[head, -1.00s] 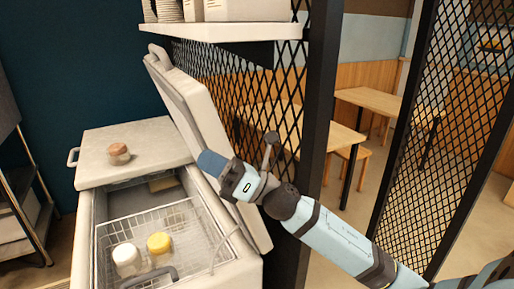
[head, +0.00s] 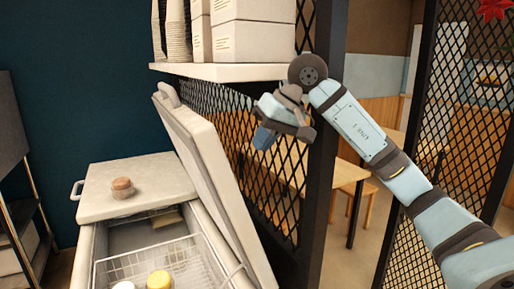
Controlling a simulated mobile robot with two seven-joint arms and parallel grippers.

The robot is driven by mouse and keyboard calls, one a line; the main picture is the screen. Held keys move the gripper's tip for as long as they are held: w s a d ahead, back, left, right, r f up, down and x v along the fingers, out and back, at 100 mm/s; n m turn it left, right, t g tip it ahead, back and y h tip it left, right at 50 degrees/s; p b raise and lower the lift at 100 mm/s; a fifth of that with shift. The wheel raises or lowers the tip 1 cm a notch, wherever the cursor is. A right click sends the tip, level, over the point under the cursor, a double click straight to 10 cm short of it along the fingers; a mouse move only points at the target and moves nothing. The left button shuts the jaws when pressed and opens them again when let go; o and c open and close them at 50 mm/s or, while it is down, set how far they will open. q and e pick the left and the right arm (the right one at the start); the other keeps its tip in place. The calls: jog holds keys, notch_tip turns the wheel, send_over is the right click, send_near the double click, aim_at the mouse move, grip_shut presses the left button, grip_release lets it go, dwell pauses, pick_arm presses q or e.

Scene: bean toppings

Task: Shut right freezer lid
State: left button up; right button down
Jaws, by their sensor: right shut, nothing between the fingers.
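The right freezer lid (head: 215,180) is a pale panel standing open, tilted steeply up on the right side of the freezer, with its handle (head: 168,94) at the top end. The right half of the freezer (head: 88,262) is uncovered below it. My right gripper (head: 264,138) is raised to the right of the lid, in front of the black mesh and apart from the lid. It is shut and empty; its fingers are small and partly turned away. My left gripper is not in view.
The left freezer lid (head: 140,177) lies shut with a small brown-topped jar (head: 122,188) on it. A wire basket (head: 140,262) inside holds a yellow-capped jar (head: 159,281) and a white one (head: 124,286). A white shelf (head: 225,72) with boxes overhangs. A black post (head: 321,190) stands right.

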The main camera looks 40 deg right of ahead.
jog(key=x, duration=0.8)
jog(key=shift+p, duration=0.4)
jog(key=shift+a, duration=0.1)
